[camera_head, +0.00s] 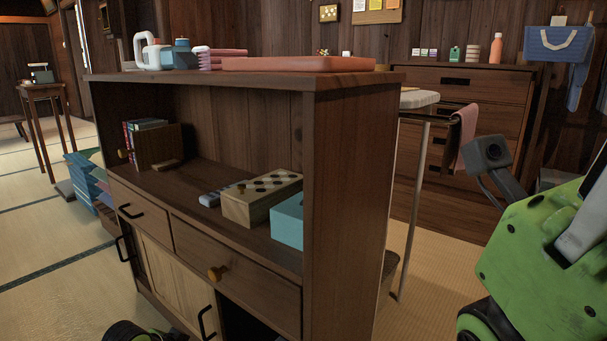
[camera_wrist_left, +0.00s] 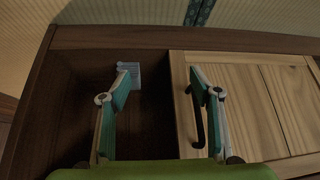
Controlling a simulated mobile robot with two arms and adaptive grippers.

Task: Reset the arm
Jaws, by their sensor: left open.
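My left gripper (camera_wrist_left: 162,80) is open and empty in the left wrist view. Its two teal-lined fingers stand apart in front of the cabinet's lower part. One finger is over a dark open compartment (camera_wrist_left: 75,110), the other over a light wooden door (camera_wrist_left: 270,100) near its black handle (camera_wrist_left: 196,118).
A dark wooden cabinet (camera_head: 345,190) stands close in front. Its shelf holds a wooden box with holes (camera_head: 262,200), a blue box (camera_head: 288,222) and books. A red tray (camera_head: 298,64) lies on top. A small pale blue item (camera_wrist_left: 130,68) is inside the compartment. Tatami (camera_head: 45,225) is clear at left.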

